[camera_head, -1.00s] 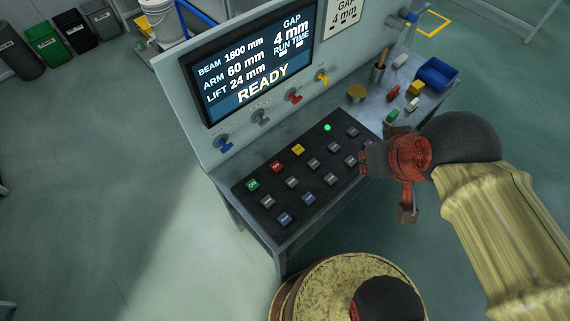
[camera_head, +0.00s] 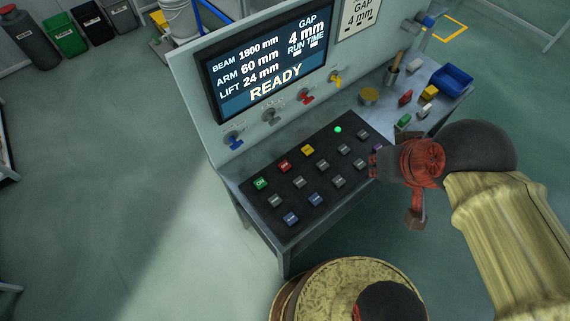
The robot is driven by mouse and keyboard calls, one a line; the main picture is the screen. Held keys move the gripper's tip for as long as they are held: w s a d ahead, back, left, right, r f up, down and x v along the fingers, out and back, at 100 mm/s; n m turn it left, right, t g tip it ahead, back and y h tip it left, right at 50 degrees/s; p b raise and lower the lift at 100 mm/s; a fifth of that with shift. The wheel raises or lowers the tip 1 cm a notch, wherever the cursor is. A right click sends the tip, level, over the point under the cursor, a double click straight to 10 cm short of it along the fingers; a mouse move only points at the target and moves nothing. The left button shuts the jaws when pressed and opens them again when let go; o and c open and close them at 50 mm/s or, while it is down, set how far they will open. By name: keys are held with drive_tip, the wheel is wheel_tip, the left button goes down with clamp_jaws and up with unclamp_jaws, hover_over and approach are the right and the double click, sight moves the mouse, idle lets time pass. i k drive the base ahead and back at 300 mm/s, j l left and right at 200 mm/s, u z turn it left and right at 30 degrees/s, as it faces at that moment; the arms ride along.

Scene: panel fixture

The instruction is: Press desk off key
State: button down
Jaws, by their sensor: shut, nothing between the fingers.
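The desk key panel (camera_head: 262,208) is a dark slab with rows of small keys on the fixture's desk. A red key (camera_head: 284,166), which looks like the off key, sits in the back row between a green key (camera_head: 261,183) and a yellow key (camera_head: 308,150). Its label is too small to read surely. My gripper (camera_head: 378,162) is shut and empty, at the panel's right edge in the picture. It stands well right of the red key and hides the panel's right end, where a purple key partly shows.
The upright panel carries a screen (camera_head: 267,62) reading READY and a row of coloured knobs, one of them red (camera_head: 305,96). A green light (camera_head: 337,129) glows on the key panel. A blue tray (camera_head: 451,77) and several small coloured blocks lie on the desk's right side.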

sight(284, 166)
drive_tip(key=k+j, duration=0.1)
drive_tip(key=j, duration=0.35)
drive_tip(key=k+j, duration=0.1)
drive_tip(key=j, duration=0.35)
drive_tip(key=k+j, duration=0.1)
drive_tip(key=j, duration=0.75)
drive_tip(key=i, duration=0.05)
